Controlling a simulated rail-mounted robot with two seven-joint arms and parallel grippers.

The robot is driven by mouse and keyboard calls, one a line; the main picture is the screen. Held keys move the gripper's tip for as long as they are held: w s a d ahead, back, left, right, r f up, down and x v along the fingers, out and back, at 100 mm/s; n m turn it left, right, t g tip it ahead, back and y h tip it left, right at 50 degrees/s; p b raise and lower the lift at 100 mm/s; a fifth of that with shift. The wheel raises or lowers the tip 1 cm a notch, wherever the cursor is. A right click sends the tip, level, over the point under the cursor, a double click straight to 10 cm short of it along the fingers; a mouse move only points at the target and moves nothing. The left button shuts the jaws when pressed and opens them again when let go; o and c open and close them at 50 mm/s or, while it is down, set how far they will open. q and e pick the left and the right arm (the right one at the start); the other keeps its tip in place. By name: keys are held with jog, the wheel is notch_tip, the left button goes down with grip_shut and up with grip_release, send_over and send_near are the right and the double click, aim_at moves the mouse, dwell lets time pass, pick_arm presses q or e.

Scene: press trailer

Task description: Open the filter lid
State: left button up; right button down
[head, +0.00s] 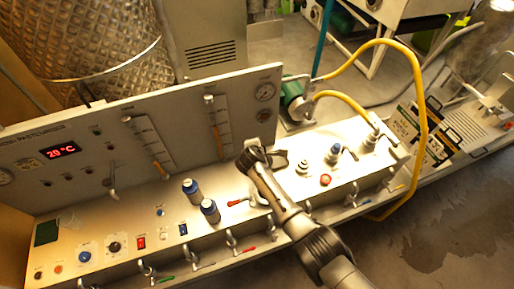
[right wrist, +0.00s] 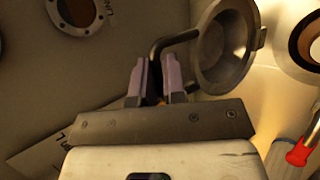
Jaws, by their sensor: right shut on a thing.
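A round, hollow grey metal lid (right wrist: 222,48) shows in the right wrist view, with a bent dark handle (right wrist: 172,42) running from it to my fingers. It appears to be the filter lid. My right gripper (right wrist: 156,78) is shut on that handle. In the head view my right gripper (head: 253,152) is over the middle of the panel bench, close to the upright panel. The lid is too small and hidden by the gripper to make out clearly there. My left gripper is not in view.
The bench (head: 120,225) carries blue-capped bottles (head: 209,210), valves and switches. A red lever (head: 236,203) is close by; a red handle (right wrist: 300,153) shows in the right wrist view. A yellow hose (head: 424,110) arches at right. The upright panel (head: 180,100) stands behind.

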jog(key=c, duration=1.3)
grip_release()
jog(key=shift+d+f, duration=0.15)
jog(key=shift+d, duration=0.15)
jog(key=shift+o, duration=0.2)
jog(key=shift+f, duration=0.1)
jog(key=shift+s, duration=0.1)
jog(key=shift+s+r, duration=0.15)
jog(key=shift+r, duration=0.05)
jog(key=v, duration=1.3)
jog(key=shift+a+r, duration=0.35)
jog(key=shift+a, duration=0.05)
